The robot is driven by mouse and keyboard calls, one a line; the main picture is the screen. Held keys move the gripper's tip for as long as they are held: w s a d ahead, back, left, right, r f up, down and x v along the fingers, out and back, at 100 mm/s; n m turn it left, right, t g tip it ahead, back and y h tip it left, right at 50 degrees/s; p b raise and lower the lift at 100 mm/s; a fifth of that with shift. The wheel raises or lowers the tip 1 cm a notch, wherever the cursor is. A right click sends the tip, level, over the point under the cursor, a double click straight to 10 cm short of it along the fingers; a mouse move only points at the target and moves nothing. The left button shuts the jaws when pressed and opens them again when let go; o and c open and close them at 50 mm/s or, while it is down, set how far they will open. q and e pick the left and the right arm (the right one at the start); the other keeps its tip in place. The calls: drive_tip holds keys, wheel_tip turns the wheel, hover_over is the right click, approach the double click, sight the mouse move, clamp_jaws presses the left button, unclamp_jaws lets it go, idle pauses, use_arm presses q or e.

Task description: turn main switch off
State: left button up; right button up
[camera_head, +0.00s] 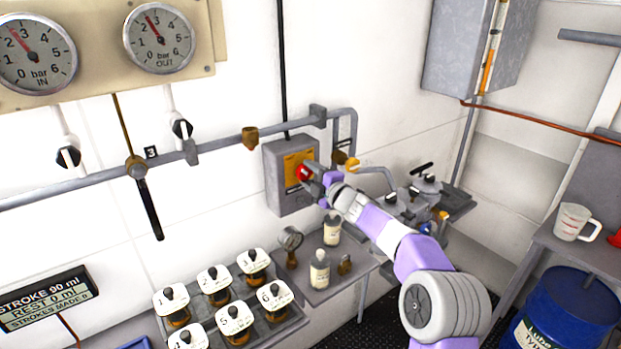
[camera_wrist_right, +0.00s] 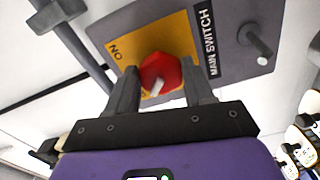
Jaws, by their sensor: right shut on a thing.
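The main switch is a red knob (camera_head: 303,174) on a yellow plate on the front of a grey wall box (camera_head: 283,203). In the right wrist view the red knob (camera_wrist_right: 160,75) sits between my fingers, with a pale pointer mark on it, and the plate (camera_wrist_right: 143,38) shows "ON" and the label "MAIN SWITCH" (camera_wrist_right: 208,42). My right gripper (camera_wrist_right: 157,92) is shut on the red knob, one finger on each side. In the head view my right gripper (camera_head: 312,175) reaches the box from the right and partly covers the knob. My left gripper is not in view.
A pipe (camera_head: 225,143) runs along the wall left of the box. Below stand a small shelf with bottles (camera_head: 319,270) and a tray of several lidded jars (camera_head: 234,321). A bench with a measuring jug (camera_head: 574,222) and a blue drum (camera_head: 565,312) are at right.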

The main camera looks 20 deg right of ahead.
idle(0.4)
drive_tip(key=o, duration=1)
drive_tip(key=shift+o, duration=0.2)
drive_tip(key=b+v, duration=0.1)
drive_tip(key=v, duration=0.6)
drive_tip(key=shift+s, duration=0.25)
drive_tip(key=shift+d, duration=0.1)
